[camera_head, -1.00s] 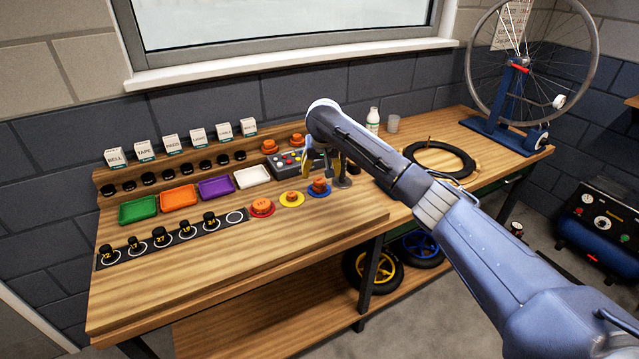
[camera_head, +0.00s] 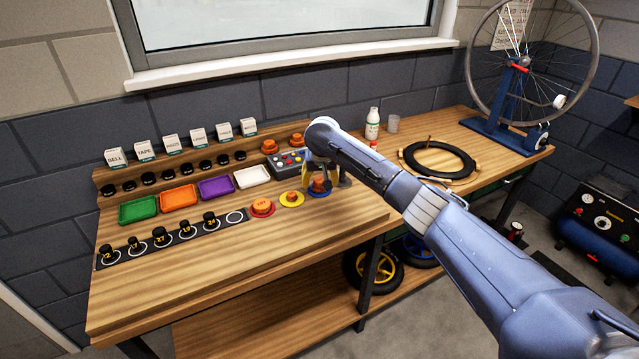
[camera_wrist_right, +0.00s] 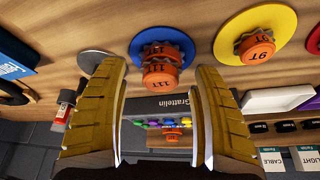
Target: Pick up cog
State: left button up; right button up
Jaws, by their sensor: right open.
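My right gripper (camera_head: 320,182) is over the blue disc in the head view and partly hides the cog. In the right wrist view the yellow fingers are open, one on each side of the cog, with visible gaps. An orange cog marked 9T (camera_wrist_right: 258,50) sits on a yellow disc (camera_wrist_right: 284,22). Another orange cog (camera_head: 262,206) sits on a red disc. My left gripper is not in view.
A grey box with coloured buttons (camera_head: 287,161) stands behind the blue disc, with two orange pieces on the ledge beyond. Coloured trays, including a white one (camera_head: 252,178), lie to the left. A black ring (camera_head: 438,158) lies right. The bench's front is clear.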

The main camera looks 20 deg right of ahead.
jog(key=c, duration=1.3)
jog(key=shift+c, duration=0.2)
grip_shut()
jog(key=shift+r, duration=0.1)
